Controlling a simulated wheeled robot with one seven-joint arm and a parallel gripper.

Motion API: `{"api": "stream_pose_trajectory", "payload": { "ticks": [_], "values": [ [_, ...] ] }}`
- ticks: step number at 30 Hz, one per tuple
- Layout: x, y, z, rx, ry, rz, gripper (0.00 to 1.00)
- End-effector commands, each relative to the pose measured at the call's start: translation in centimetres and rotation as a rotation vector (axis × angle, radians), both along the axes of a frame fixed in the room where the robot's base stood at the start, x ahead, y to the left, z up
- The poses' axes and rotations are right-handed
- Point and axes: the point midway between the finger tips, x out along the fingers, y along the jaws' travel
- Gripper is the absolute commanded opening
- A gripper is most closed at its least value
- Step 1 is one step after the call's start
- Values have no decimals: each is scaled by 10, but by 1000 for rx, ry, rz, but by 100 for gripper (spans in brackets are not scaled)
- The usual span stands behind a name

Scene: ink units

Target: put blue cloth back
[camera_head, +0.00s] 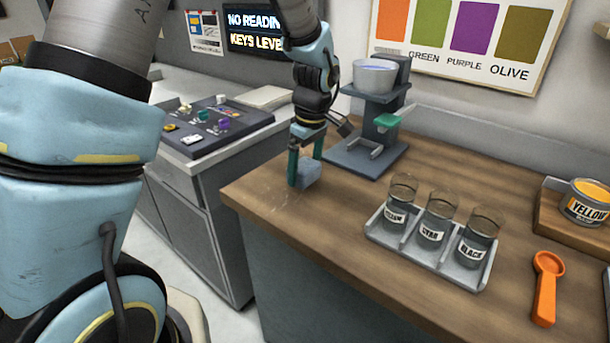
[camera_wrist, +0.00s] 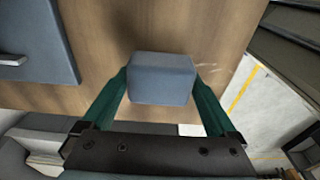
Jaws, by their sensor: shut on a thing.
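The blue cloth (camera_wrist: 162,78) is a grey-blue, block-like bundle between my gripper's two green fingers in the wrist view. It also shows in the head view (camera_head: 310,173), at the near left part of the wooden counter (camera_head: 262,207). My gripper (camera_head: 303,172) points down and is shut on the cloth, with a finger on each side of it. I cannot tell whether the cloth touches the counter or hangs just above it.
A grey dispenser stand (camera_head: 380,140) with a white bowl (camera_head: 375,76) stands right behind my gripper. A tray (camera_head: 440,262) of labelled jars lies to the right. An orange scoop (camera_head: 546,285) and a yellow tin (camera_head: 585,203) are farther right. A control panel (camera_head: 215,125) is on the left bench.

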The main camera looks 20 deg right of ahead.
Motion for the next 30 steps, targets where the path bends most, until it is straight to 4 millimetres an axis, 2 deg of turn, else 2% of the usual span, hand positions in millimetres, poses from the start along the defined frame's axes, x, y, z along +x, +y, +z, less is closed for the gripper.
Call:
{"api": "stream_pose_trajectory", "payload": {
  "ticks": [6, 18, 19, 21, 30],
  "values": [
    [0, 1, -28, 2, 2, -1, 41],
    [0, 0, -35, 1, 1, -1, 41],
    [0, 0, -33, 1, 1, -1, 96],
    [0, 0, -33, 1, 1, -1, 100],
    [0, 0, -28, 0, 0, 1, 100]
  ]
}}
